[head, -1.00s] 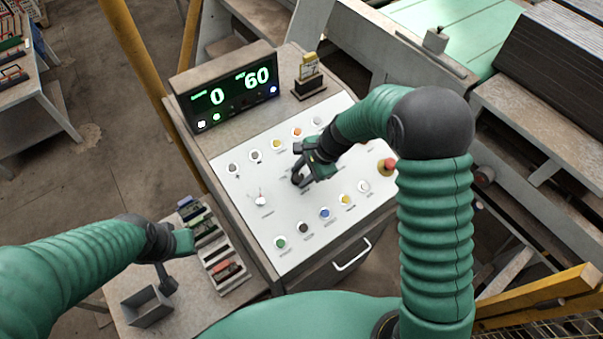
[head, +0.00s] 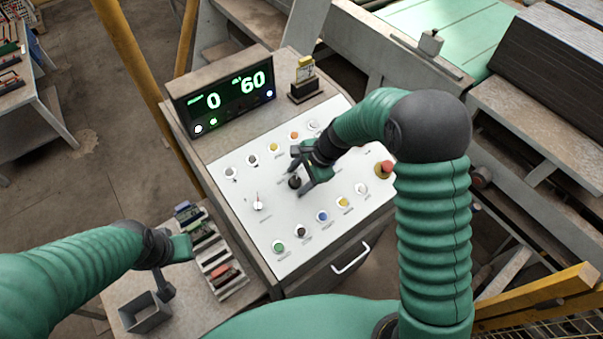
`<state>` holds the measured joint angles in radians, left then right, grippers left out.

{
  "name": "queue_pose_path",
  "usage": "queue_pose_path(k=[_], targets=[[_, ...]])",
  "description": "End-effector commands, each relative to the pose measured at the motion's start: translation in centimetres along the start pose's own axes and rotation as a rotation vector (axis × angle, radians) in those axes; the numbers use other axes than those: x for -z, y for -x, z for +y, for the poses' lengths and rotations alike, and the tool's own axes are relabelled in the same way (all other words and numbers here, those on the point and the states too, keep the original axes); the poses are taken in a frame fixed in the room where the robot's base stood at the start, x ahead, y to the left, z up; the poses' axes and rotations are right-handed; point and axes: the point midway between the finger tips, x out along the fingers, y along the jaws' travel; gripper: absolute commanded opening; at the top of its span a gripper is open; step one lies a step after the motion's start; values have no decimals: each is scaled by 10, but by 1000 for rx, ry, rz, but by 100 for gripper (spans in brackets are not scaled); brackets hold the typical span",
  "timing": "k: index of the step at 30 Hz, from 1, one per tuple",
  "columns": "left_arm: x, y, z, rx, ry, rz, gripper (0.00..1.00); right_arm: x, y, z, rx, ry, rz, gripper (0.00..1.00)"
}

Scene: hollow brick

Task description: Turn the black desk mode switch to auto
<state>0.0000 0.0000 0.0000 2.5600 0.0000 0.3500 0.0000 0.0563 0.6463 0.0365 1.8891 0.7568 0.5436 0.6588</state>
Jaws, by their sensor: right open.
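The black mode switch (head: 294,182) is a small dark knob in the middle of the white desk panel (head: 235,200) in the head view. Its pointer direction is too small to read. My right gripper (head: 298,172) is open, with its fingers spread on either side of the knob from above and to the right. I cannot tell whether a finger touches the knob. My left gripper (head: 165,283) hangs at the lower left over the side table, near a grey open box; its jaws are too unclear to judge.
A display (head: 225,105) reading 0 and 60 stands at the panel's back. Several buttons, a white dial (head: 258,204) and a red emergency button (head: 385,168) surround the switch. A grey box (head: 146,313) and a parts rack (head: 228,275) sit on the side table.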

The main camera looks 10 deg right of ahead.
Motion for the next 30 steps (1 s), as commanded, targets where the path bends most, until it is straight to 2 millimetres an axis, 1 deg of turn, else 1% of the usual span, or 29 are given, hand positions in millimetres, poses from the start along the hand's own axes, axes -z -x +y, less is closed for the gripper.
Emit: queue_pose_path(k=[2,5,8,9,15,18,21,24,30], targets=[[0,-2,0,0,0,0,0,0,6,-1,3,1,1,55],[-2,-6,0,0,0,0,0,1,23,-1,5,2,3,55],[-3,-12,0,0,0,0,0,1,50,-1,8,3,4,55],[-4,-15,0,0,0,0,0,2,62,-1,9,2,4,55],[-6,-25,0,0,0,0,0,2,120,-1,7,1,3,55],[-7,-28,0,0,0,0,0,2,143,-1,4,0,2,55],[-7,-30,0,0,0,0,0,2,158,-1,2,-1,2,55],[-7,-30,0,0,0,0,0,2,165,-1,0,-1,1,55],[-7,-30,0,0,0,0,0,1,167,-1,-1,-1,0,55]])
